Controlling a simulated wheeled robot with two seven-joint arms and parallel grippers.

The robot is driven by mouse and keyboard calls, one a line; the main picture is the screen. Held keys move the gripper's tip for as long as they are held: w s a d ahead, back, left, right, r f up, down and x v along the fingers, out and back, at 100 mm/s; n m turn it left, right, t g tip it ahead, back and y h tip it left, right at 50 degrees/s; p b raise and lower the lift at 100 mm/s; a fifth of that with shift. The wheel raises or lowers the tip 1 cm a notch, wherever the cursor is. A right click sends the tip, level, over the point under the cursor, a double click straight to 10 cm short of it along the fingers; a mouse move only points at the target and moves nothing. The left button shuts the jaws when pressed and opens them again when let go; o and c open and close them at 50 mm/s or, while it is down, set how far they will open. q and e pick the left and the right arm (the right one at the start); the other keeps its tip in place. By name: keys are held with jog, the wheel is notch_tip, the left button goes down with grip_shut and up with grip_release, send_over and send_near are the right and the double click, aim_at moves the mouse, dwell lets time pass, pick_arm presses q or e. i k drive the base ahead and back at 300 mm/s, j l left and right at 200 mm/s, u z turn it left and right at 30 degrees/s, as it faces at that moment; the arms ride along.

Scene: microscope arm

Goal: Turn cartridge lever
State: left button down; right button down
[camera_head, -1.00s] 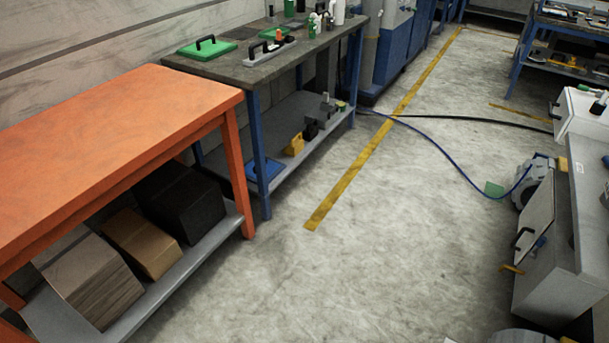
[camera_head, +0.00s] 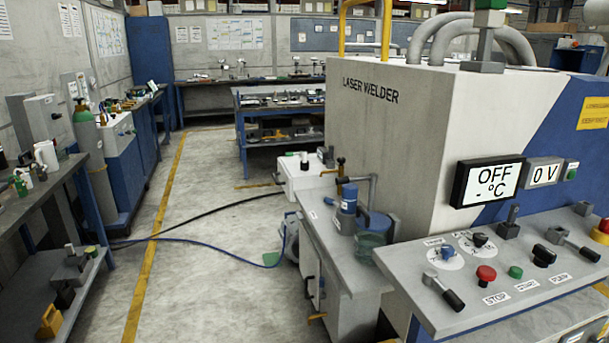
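I cannot tell which part is the cartridge lever. A lever with a black grip (camera_head: 444,292) lies at the front left of the sloped grey control panel (camera_head: 460,318). A second black-gripped lever (camera_head: 574,244) sits at the panel's right. A blue cylindrical unit (camera_head: 348,207) stands on the grey side bench left of the panel, with a clear container (camera_head: 371,246) beside it. A thin upright part with a dark top (camera_head: 340,170) rises by the blue unit. Neither of my grippers is in view.
The large laser welder (camera_head: 383,120) fills the right; its display (camera_head: 487,181) reads OFF. A workbench (camera_head: 75,180) stands at the left. The floor between is open, with a yellow line (camera_head: 153,240) and a blue hose (camera_head: 215,248) across it.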

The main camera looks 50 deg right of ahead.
aim_at(372, 178)
jog(key=z, duration=1.8)
jog(key=i+z, duration=0.15)
jog(key=z, duration=0.45)
jog(key=i+j+z, duration=0.4)
jog(key=j+z, duration=0.15)
jog(key=j, duration=0.15)
jog(key=i+j, duration=0.2)
jog(key=j, duration=0.15)
jog(key=i+j, duration=0.15)
jog(key=j, duration=0.25)
jog(key=i+j+z, duration=0.1)
jog(key=j, duration=0.25)
jog(key=i, duration=0.1)
